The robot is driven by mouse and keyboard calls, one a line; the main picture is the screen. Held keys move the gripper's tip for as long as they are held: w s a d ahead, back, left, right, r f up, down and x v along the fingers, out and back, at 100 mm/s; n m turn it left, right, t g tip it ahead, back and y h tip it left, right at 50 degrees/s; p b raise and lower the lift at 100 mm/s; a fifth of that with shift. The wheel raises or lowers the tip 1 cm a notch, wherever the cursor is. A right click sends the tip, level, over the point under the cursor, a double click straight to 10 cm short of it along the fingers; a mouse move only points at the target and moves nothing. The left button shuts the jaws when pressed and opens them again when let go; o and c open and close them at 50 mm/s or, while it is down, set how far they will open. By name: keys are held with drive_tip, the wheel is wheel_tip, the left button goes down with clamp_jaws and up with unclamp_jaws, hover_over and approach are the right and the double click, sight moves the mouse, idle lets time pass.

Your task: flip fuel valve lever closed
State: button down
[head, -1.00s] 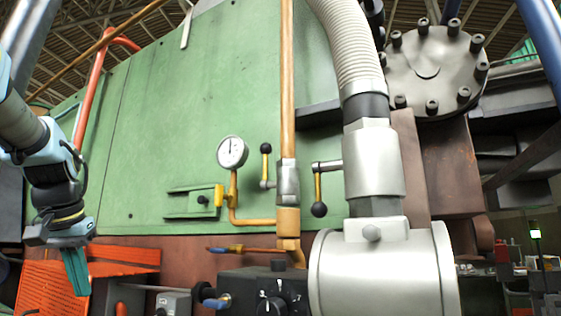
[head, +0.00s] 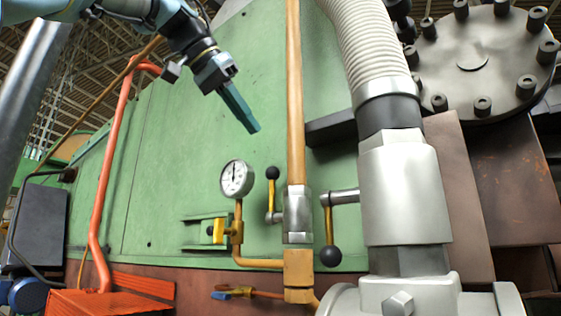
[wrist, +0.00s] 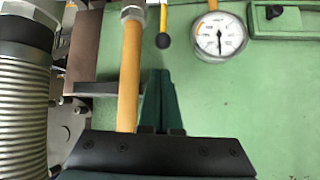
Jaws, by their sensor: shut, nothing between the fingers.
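Two valve levers show in the head view. One lever has a yellow handle and black knob (head: 272,173), points up, and sits left of the valve on the copper pipe (head: 294,90). The other lever has its black knob (head: 331,256) pointing down, beside the large grey valve body (head: 404,195). Which one is the fuel valve is not marked. My gripper (head: 254,128) is shut and empty, above the first lever and apart from it. In the wrist view the gripper's teal fingers (wrist: 160,75) point toward that lever's knob (wrist: 163,40), with a gap.
A round pressure gauge (head: 237,179) stands just left of the first lever. A ribbed hose (head: 366,45) rises above the grey valve. A smaller blue-handled valve (head: 232,293) sits low down. The green wall panel (head: 165,150) is mostly bare.

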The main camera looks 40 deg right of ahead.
sight(277, 168)
drive_tip(key=p+x, duration=0.1)
drive_tip(key=x, duration=0.9)
drive_tip(key=shift+f+b, duration=0.2)
drive_tip(key=shift+b, duration=0.15)
